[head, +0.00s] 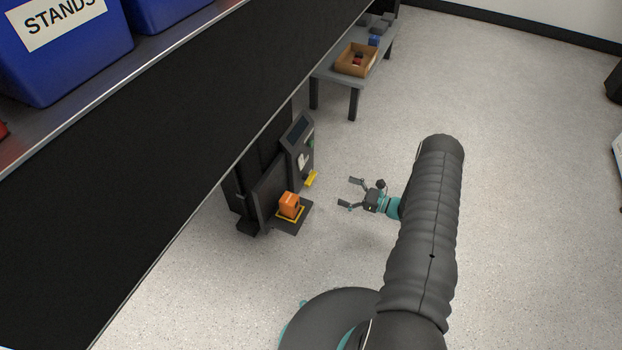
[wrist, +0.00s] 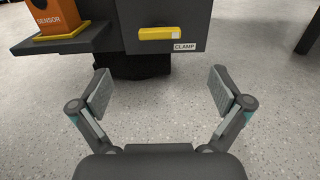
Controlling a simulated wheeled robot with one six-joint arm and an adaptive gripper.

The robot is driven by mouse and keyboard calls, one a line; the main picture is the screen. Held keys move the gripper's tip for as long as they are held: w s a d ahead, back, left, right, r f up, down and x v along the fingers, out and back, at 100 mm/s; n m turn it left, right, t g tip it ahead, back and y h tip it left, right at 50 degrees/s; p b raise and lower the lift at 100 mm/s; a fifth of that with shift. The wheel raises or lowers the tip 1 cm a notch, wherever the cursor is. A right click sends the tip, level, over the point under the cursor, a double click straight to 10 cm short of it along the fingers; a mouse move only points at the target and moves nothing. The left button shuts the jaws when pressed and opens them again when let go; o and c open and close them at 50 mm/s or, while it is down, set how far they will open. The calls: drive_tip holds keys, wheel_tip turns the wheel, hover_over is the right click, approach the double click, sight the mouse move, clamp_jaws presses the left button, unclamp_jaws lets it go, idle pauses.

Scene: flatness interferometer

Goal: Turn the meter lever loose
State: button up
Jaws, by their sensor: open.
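The lever is a yellow bar (wrist: 159,33) lying level on the dark front of the instrument, with a pale patch near its right end. A label reading CLAMP (wrist: 185,47) sits just below its right end. In the head view the yellow lever (head: 311,179) shows low on the dark instrument (head: 299,145). My gripper (wrist: 160,92) is open and empty, its fingers wide apart, short of the lever and lower in the wrist view. In the head view my gripper (head: 346,193) is to the right of the instrument, apart from it. No label reading meter is legible.
An orange block marked SENSOR (wrist: 59,17) stands on a dark shelf (wrist: 85,40) left of the lever. A grey table (head: 328,75) with a cardboard box (head: 356,60) stands behind. A long dark bench (head: 110,190) fills the left. The floor around my gripper is clear.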

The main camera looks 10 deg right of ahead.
sight(313, 179)
drive_tip(key=x, duration=1.3)
drive_tip(key=shift+w+a+p, duration=0.15)
drive_tip(key=shift+a+p, duration=0.15)
drive_tip(key=shift+p, duration=0.05)
drive_tip(key=c, duration=1.2)
